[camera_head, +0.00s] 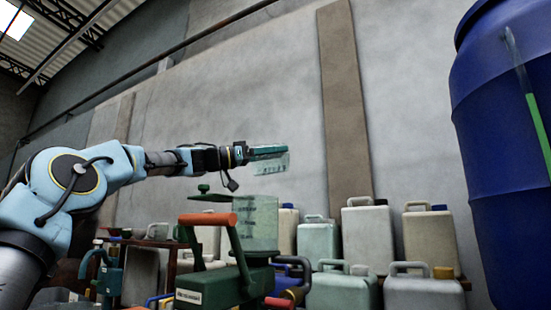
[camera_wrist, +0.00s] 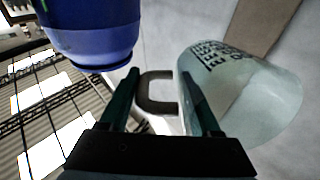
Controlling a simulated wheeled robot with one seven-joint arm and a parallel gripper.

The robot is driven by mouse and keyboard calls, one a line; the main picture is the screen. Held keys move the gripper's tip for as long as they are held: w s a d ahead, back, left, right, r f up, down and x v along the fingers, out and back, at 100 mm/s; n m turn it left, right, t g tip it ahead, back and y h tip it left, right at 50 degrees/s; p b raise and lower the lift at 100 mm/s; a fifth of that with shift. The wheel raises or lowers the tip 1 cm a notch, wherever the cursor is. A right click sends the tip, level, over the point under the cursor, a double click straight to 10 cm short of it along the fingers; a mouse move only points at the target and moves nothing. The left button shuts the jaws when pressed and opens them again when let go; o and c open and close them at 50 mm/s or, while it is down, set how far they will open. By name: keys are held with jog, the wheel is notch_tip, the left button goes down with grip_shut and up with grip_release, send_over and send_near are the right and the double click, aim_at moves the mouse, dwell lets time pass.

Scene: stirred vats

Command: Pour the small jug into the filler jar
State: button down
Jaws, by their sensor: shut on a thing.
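The small jug (camera_wrist: 243,95) is clear, with dark printed markings on its side. My gripper (camera_wrist: 159,88) is shut on its grey handle (camera_wrist: 155,104). In the head view my gripper (camera_head: 268,150) is stretched out to the right in mid-air, and part of the jug (camera_head: 271,164) shows just below it. I cannot tell how full the jug is or whether it is tilted. A clear jar with dark marks, apparently the filler jar (camera_head: 262,225), stands below the jug with a clear gap between them.
A green machine (camera_head: 225,282) with an orange-topped lever (camera_head: 207,219) stands in front. A blue vat (camera_head: 495,140) with a green level gauge fills the right side. Several pale canisters (camera_head: 368,235) line the back wall. The space around my gripper is open.

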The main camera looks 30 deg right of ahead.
jog(key=shift+w+a+r+g+h+b, duration=0.15)
jog(key=shift+a+r+g+h+b, duration=0.4)
jog(key=shift+b, duration=1.2)
jog(key=shift+w+a+f+t+h+b, duration=0.2)
jog(key=shift+h+b, duration=0.65)
jog(key=shift+b, duration=0.85)
jog(key=shift+r, duration=0.15)
dwell(0.4)
